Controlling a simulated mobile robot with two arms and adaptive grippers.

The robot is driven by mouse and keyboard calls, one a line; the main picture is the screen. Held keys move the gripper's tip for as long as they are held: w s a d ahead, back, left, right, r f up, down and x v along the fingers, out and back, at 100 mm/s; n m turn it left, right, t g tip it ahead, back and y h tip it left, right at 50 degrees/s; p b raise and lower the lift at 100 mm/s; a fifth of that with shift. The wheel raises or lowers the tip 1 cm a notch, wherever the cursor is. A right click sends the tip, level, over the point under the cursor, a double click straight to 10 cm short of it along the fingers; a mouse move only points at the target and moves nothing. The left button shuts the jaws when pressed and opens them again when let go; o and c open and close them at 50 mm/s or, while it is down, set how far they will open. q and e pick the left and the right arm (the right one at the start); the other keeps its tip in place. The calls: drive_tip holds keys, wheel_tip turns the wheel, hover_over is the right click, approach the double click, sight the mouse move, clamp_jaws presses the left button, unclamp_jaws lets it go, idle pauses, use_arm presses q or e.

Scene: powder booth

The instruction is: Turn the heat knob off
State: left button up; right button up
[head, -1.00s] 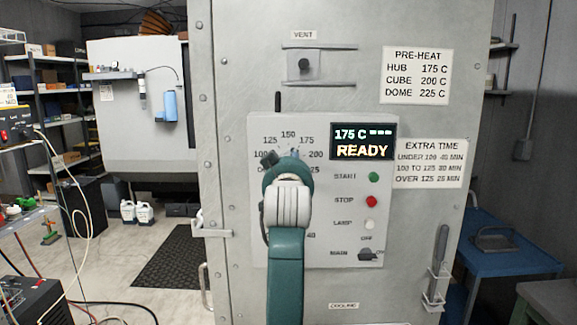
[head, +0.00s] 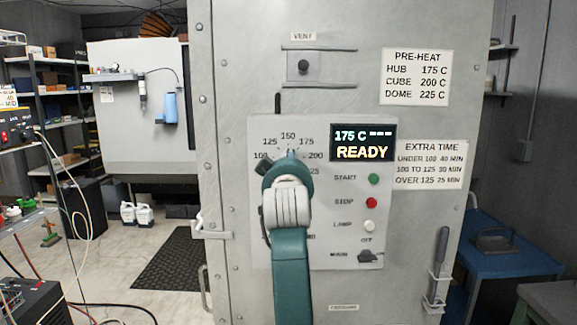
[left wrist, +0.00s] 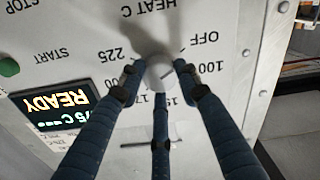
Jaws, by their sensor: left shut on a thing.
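The heat knob (left wrist: 160,72) is a small rounded grey knob on the oven's control panel (head: 262,133). In the left wrist view, upside down, its dial has numbers up to 225, an OFF mark and the words HEAT C. The fingers of my left gripper (left wrist: 158,80) are closed around the knob. I cannot tell which mark the knob points at. In the head view my left gripper (head: 284,160) and teal wrist cover the knob and the lower dial. The display (head: 362,143) reads 175 C and READY. My right gripper is not in view.
START (head: 374,179), STOP (head: 371,202) and LAMP (head: 370,226) buttons and a MAIN switch (head: 371,256) sit right of the dial. A door handle (head: 440,265) is at lower right. A blue cart (head: 510,260) stands right, a black mat (head: 180,260) left.

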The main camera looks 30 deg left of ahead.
use_arm(q)
drive_tip(key=o, duration=1)
drive_tip(key=shift+r, duration=0.35)
drive_tip(key=shift+o, duration=0.8)
drive_tip(key=shift+f, duration=0.15)
drive_tip(key=v, duration=0.7)
drive_tip(key=shift+s, duration=0.25)
drive_tip(key=shift+d, duration=0.1)
